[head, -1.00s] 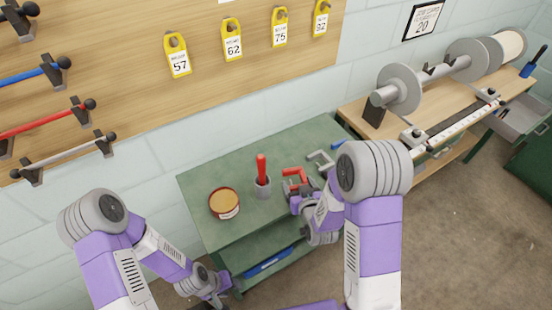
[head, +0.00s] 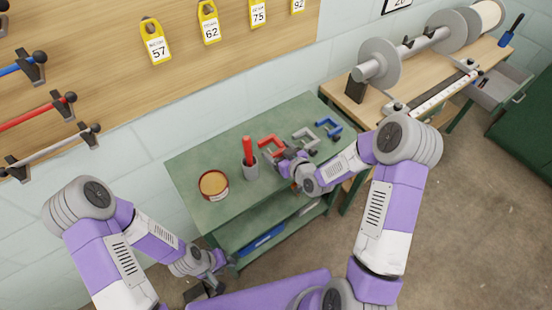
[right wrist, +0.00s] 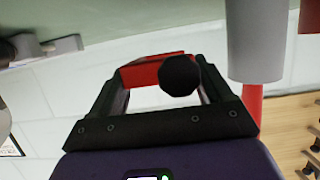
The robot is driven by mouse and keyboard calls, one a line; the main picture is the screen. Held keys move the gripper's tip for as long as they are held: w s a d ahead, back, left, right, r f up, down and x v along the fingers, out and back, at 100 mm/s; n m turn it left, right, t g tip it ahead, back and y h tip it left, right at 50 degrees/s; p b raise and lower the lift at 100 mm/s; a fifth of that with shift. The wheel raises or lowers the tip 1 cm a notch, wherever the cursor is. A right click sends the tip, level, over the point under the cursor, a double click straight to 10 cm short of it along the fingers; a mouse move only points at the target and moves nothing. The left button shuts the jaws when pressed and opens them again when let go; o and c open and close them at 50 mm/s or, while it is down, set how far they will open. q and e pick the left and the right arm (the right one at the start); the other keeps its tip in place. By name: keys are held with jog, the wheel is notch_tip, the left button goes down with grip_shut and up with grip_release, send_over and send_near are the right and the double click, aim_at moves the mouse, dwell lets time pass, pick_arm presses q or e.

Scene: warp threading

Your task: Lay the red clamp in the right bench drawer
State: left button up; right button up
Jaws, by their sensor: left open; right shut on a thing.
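The red clamp (head: 270,143) is at the green bench, between a grey cup (head: 251,171) and a grey clamp (head: 305,138). My right gripper (head: 276,154) is shut on it. In the right wrist view the clamp's red frame (right wrist: 150,70) and a black knob show between the dark fingers; it seems lifted a little off the bench top. The right bench drawer (head: 492,94), a grey drawer at the wooden bench on the right, stands pulled out. My left gripper (head: 214,284) is open and empty, low in front of the green bench.
The cup holds a red-handled tool (head: 247,149), close beside the held clamp. An orange-topped tin (head: 214,186) stands left of it. A blue clamp (head: 328,127) lies right of the grey one. The wooden bench (head: 352,95) carries a roller with large discs. Open floor lies at the right.

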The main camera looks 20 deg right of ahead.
jog(key=shift+f+b, duration=0.4)
jog(key=shift+f, duration=1.7)
jog(key=shift+f, duration=0.2)
jog(key=o, duration=1.2)
